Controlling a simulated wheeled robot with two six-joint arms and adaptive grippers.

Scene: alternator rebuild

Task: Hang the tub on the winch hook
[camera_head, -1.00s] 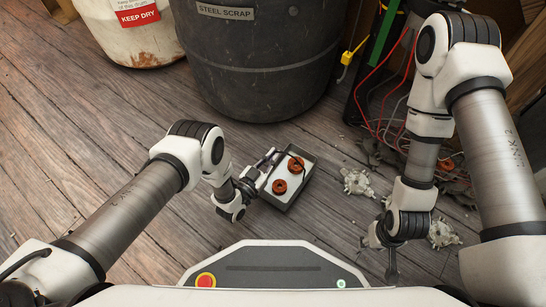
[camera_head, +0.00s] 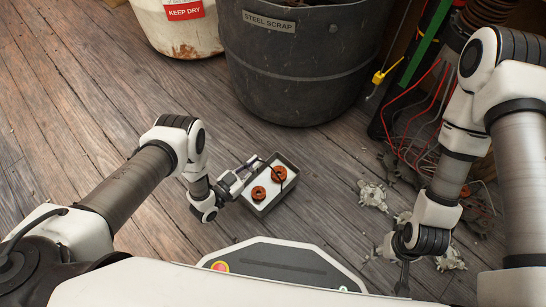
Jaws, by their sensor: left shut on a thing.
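The tub (camera_head: 284,200) is a small grey rectangular box with a pale inside, in the middle of the head view. Two orange-brown rings (camera_head: 259,193) lie in it, and a thin dark bar or handle crosses over it. My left gripper (camera_head: 248,172) is shut on the tub at its upper left side. How high the tub is above the floor is hard to tell. My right gripper (camera_head: 403,278) points down at the lower right, apart from the tub; its finger gap is not clear. A yellow piece with a dark hook-like tip (camera_head: 379,77) is at the upper right; I cannot tell whether it is the winch hook.
A dark steel scrap drum (camera_head: 295,75) and a white bucket (camera_head: 180,30) stand behind. Pale metal parts (camera_head: 373,195) lie on the floor right of the tub. Red and grey wires (camera_head: 405,140) tangle at the right. The wooden floor (camera_head: 70,110) is open at the left.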

